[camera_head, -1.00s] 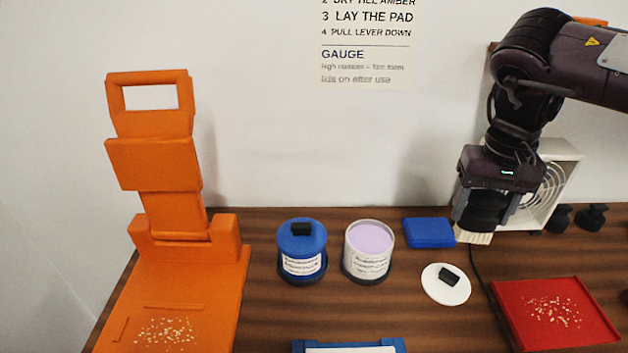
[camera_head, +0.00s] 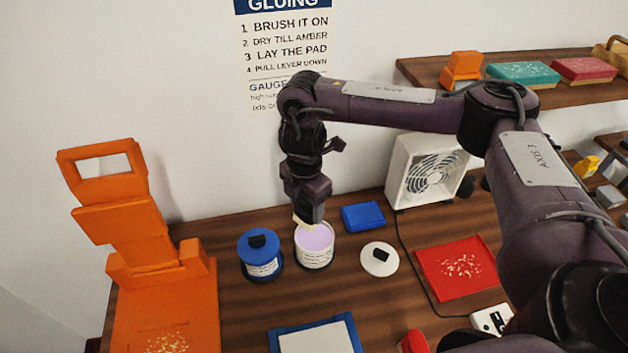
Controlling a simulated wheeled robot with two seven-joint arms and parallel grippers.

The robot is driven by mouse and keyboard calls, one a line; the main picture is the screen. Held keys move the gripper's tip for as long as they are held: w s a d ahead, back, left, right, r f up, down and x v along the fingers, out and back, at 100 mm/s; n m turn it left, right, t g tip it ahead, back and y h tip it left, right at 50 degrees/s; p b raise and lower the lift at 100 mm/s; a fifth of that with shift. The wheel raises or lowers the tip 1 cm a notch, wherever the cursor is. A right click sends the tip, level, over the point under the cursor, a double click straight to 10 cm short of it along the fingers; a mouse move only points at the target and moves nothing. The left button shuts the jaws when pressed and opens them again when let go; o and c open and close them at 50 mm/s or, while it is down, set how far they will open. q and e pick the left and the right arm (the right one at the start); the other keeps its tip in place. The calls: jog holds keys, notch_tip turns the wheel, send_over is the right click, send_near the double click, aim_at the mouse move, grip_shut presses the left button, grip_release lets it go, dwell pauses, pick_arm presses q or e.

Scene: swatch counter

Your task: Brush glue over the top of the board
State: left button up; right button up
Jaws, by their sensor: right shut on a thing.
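My right gripper (camera_head: 308,209) is shut on a brush. The brush's pale bristles (camera_head: 302,222) show just below the jaws, at the back rim of the open pot of lilac glue (camera_head: 315,257). I cannot tell if the bristles touch the glue. The jaws hide the brush handle. The board (camera_head: 314,342), pale on top, lies in a blue holder (camera_head: 276,341) at the bottom edge, its near part cut off. A white lid with a black knob (camera_head: 372,262) lies right of the pot. My left gripper is out of view.
A closed blue pot (camera_head: 262,262) stands left of the open one. An orange lever press (camera_head: 199,300) stands at left, a blue block (camera_head: 363,217) behind. A red tray with crumbs (camera_head: 430,270) and a white fan (camera_head: 408,178) are at right. A cable crosses the counter.

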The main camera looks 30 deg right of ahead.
jog(key=shift+s+d+r+n+p, duration=0.1)
jog(key=shift+s+d+n+p, duration=0.2)
jog(key=shift+n, duration=0.25)
jog(key=shift+s+d+r+n+p, duration=0.1)
jog(key=shift+s+d+n+p, duration=0.05)
jog(key=shift+d+n+p, duration=0.35)
jog(key=shift+f+n, duration=0.1)
jog(key=shift+n, duration=0.25)
jog(key=shift+f, duration=0.15)
jog(key=shift+f+b, duration=0.8)
jog(key=shift+b, duration=0.2)
pick_arm(q)
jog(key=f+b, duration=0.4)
jog(key=b, duration=0.1)
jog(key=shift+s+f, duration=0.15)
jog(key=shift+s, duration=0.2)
pick_arm(e)
notch_tip(320, 180, down, 4)
jog(key=shift+f, duration=0.15)
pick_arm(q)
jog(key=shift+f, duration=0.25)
pick_arm(e)
jog(key=shift+f, duration=0.45)
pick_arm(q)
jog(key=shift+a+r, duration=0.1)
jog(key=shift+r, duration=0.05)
pick_arm(e)
jog(key=shift+s+f, duration=0.1)
jog(key=shift+s, duration=0.05)
